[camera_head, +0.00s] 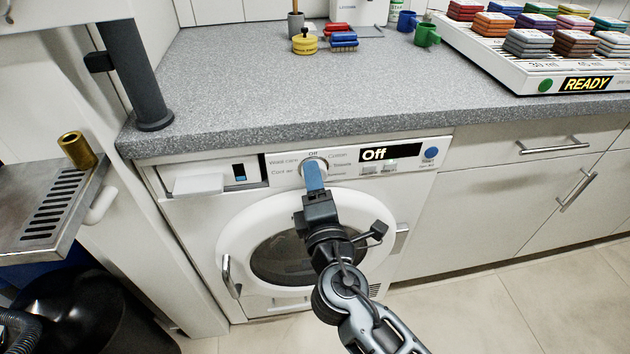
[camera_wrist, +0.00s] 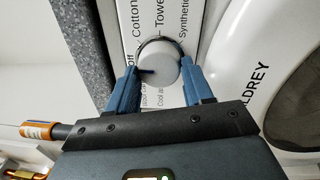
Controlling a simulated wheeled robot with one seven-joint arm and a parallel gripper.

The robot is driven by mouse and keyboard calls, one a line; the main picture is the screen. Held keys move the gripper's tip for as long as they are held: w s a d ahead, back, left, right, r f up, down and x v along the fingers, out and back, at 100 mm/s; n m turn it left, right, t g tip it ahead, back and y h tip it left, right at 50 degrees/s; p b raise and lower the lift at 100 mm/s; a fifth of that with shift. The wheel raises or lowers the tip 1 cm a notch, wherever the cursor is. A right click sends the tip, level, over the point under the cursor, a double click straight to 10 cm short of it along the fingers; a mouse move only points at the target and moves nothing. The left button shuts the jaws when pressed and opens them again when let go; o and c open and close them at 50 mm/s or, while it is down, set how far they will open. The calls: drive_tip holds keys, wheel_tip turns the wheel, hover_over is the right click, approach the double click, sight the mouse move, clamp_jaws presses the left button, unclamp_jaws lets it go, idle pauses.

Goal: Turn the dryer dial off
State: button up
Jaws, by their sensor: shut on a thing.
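The dryer (camera_head: 300,215) stands under the grey counter, with its round door closed. Its white dial (camera_head: 312,163) is on the front panel, partly hidden behind my blue fingertips. The panel display (camera_head: 391,152) reads "Off". In the wrist view the dial (camera_wrist: 160,62) sits between my two blue fingers, and its dark pointer mark faces left, toward the "Off" label (camera_wrist: 130,58). My gripper (camera_head: 314,178) is shut on the dial; it also shows in the wrist view (camera_wrist: 158,74), with one finger on each side.
A blue button (camera_head: 431,153) is to the right of the display. A white tray (camera_head: 520,70) with stacks of coloured pads and a "READY" sign is on the counter. A metal drip shelf (camera_head: 45,215) is at left. The counter's front stretch is clear.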

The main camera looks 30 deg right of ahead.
idle(0.5)
drive_tip(key=o, duration=1)
drive_tip(key=shift+o, duration=0.2)
drive_tip(key=b+v, duration=0.1)
drive_tip(key=v, duration=0.6)
drive_tip(key=shift+s, duration=0.4)
drive_tip(key=shift+a+f, duration=0.1)
drive_tip(key=s+d+f+m+g+y+p, duration=0.1)
drive_tip(key=s+m+g+y+p, duration=0.15)
drive_tip(key=s, duration=0.65)
drive_tip(key=s+d+f+m+g+y+p, duration=0.1)
drive_tip(key=s+d+f+m+y+p, duration=0.15)
drive_tip(key=s, duration=0.75)
drive_tip(key=s+r+m+p, duration=0.3)
drive_tip(key=s+r+m, duration=0.8)
drive_tip(key=s+r, duration=0.3)
drive_tip(key=shift+d+r+m+p, duration=0.3)
drive_tip(key=shift+r+m, duration=0.1)
drive_tip(key=shift+r, duration=0.2)
